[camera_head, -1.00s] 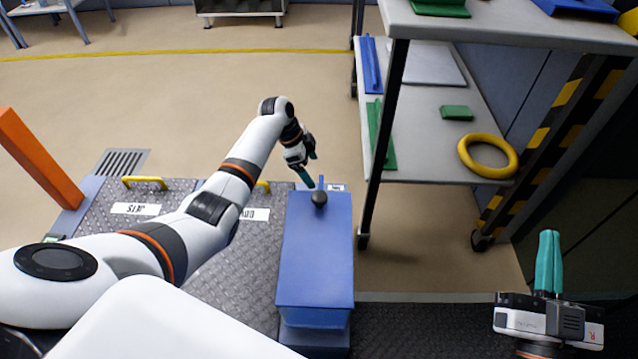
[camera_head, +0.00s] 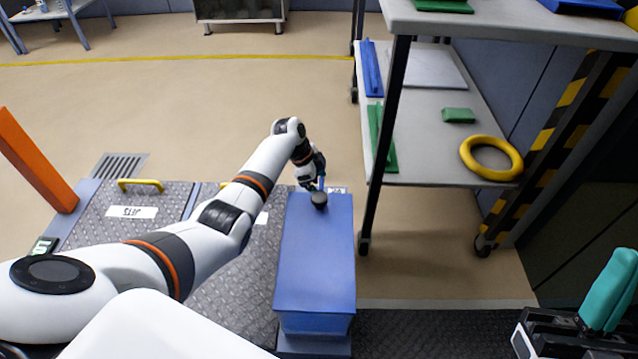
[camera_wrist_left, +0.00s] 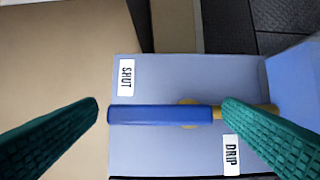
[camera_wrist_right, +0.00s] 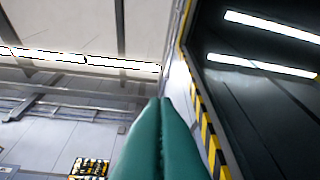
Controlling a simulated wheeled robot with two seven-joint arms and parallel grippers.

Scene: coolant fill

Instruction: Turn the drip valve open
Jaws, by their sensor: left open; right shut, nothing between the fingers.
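The drip valve has a blue lever (camera_wrist_left: 155,115) on a brass pivot (camera_wrist_left: 188,125), seen close in the left wrist view. The lever lies crosswise in that picture, between a SHUT label (camera_wrist_left: 126,77) and a DRIP label (camera_wrist_left: 231,155). My left gripper (camera_wrist_left: 162,106) is open, one finger beyond each end of the lever; the right-hand finger hides part of the brass end. In the head view the lever (camera_head: 322,182) is small and partly covered by my left gripper. My right gripper (camera_head: 626,254) is shut and empty at the lower right, far from the valve.
A blue housing (camera_head: 315,255) with a black knob (camera_head: 319,200) stands in front of the valve. A shelf cart (camera_head: 430,165) with a yellow ring (camera_head: 491,157) stands to the right. An orange post (camera_head: 38,160) stands at left.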

